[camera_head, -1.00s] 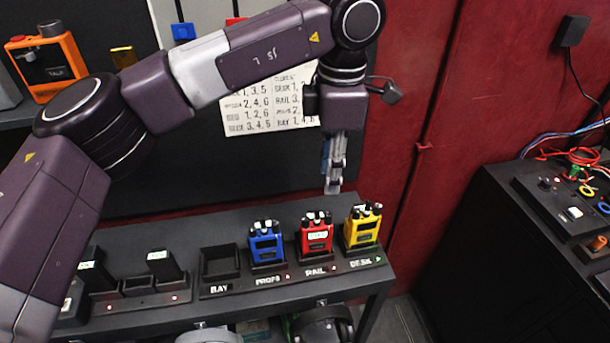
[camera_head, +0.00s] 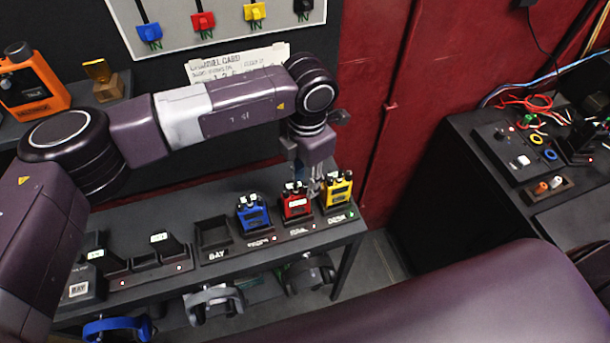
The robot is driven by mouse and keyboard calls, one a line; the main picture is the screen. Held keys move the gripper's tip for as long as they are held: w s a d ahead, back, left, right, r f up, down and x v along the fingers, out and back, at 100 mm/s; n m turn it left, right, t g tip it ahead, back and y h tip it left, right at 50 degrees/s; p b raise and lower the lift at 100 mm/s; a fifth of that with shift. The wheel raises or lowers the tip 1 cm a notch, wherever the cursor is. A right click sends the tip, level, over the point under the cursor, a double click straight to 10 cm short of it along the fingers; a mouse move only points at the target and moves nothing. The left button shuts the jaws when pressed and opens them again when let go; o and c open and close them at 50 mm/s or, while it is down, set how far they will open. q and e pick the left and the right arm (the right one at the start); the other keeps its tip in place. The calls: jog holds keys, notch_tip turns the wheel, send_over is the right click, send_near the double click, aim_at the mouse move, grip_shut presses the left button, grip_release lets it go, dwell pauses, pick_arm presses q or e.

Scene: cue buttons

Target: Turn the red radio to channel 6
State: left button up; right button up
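The red radio (camera_head: 297,204) stands upright in its labelled dock on the black shelf, between the blue radio (camera_head: 254,214) and the yellow radio (camera_head: 340,192). Dark knobs show on its top, but their settings are too small to read. My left gripper (camera_head: 316,190) points down beside the top of the red radio, on its yellow-radio side. Whether it touches a knob, and whether its fingers are apart, I cannot tell. My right gripper is not in view.
An empty dock (camera_head: 214,234) marked BAY is left of the blue radio. Headsets (camera_head: 214,303) hang under the shelf (camera_head: 185,200). An orange radio (camera_head: 32,84) stands at upper left. A black cabinet with cables (camera_head: 500,140) is at right. A large purple arm part of mine fills the lower right.

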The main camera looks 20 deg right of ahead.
pick_arm(q)
jog(key=shift+f, duration=0.8)
grip_shut()
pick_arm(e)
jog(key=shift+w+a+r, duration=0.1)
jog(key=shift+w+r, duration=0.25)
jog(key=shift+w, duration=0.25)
pick_arm(q)
jog(key=shift+f+b, duration=0.1)
jog(key=shift+b, duration=0.3)
jog(key=m+b, duration=0.4)
jog(key=b, duration=0.4)
jog(key=shift+w+f+m+b, duration=0.1)
jog(key=shift+m+b, duration=0.2)
jog(key=shift+b, duration=0.05)
jog(key=shift+r+m+b, duration=0.2)
jog(key=shift+m+b, duration=0.4)
jog(key=shift+b, duration=0.15)
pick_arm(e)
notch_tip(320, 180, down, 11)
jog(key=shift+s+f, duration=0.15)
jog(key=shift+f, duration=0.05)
